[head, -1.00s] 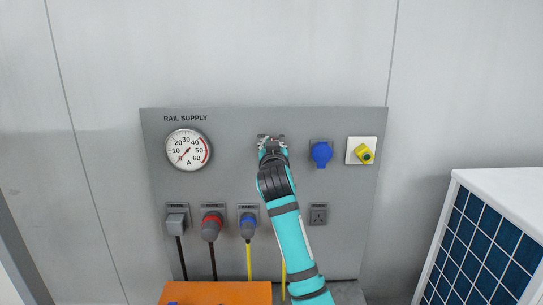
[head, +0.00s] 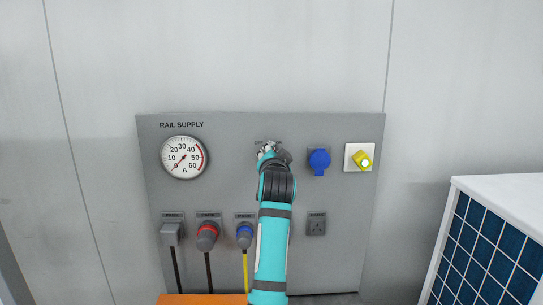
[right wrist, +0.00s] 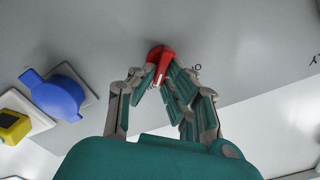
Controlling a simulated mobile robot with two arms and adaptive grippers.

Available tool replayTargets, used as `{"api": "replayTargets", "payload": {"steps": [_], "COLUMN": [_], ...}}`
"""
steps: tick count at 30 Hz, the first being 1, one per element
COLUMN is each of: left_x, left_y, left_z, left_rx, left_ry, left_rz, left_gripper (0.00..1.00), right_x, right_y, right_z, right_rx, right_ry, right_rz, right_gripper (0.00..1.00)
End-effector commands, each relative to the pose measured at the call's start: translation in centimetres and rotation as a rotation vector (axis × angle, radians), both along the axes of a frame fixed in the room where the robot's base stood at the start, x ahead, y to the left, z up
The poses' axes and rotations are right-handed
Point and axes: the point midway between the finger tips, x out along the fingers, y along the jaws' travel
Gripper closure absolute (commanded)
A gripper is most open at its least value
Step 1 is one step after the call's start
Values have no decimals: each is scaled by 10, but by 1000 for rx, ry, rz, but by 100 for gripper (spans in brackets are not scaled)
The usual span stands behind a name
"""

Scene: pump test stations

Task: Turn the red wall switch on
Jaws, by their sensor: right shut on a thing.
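The red switch (right wrist: 161,56) is a small red knob with a pale mark, on the grey panel (head: 230,190). It shows in the right wrist view between my fingertips. My right gripper (right wrist: 162,78) is shut on it, with a finger on each side. In the head view my right gripper (head: 268,148) is at the panel's upper middle and hides the switch. Dark letters beside the knob are partly covered by a finger. My left gripper is not in view.
A round gauge (head: 184,157) is at the panel's upper left. A blue covered socket (head: 319,161) and a yellow knob (head: 362,160) are right of my gripper. Several plugs with cables line the lower panel. A white-topped unit (head: 505,190) stands at the right.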

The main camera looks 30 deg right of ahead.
Motion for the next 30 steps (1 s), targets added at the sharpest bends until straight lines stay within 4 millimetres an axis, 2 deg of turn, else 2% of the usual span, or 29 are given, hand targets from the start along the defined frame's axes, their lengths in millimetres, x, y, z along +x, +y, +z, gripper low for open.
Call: {"api": "replayTargets", "payload": {"steps": [21, 22, 26, 30], "left_x": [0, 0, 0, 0], "left_y": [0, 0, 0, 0], "left_z": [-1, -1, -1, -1], "left_rx": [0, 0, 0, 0], "left_ry": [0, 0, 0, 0], "left_rz": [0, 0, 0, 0], "left_gripper": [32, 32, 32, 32], "right_x": [0, 0, 0, 0], "right_y": [0, 0, 0, 0], "right_z": [-3, -3, -2, -1], "right_rx": [63, 63, 62, 60], "right_ry": [-32, -32, -34, -34], "right_rz": [1, 1, 1, 1], "right_gripper": [100, 85, 68, 66]}}
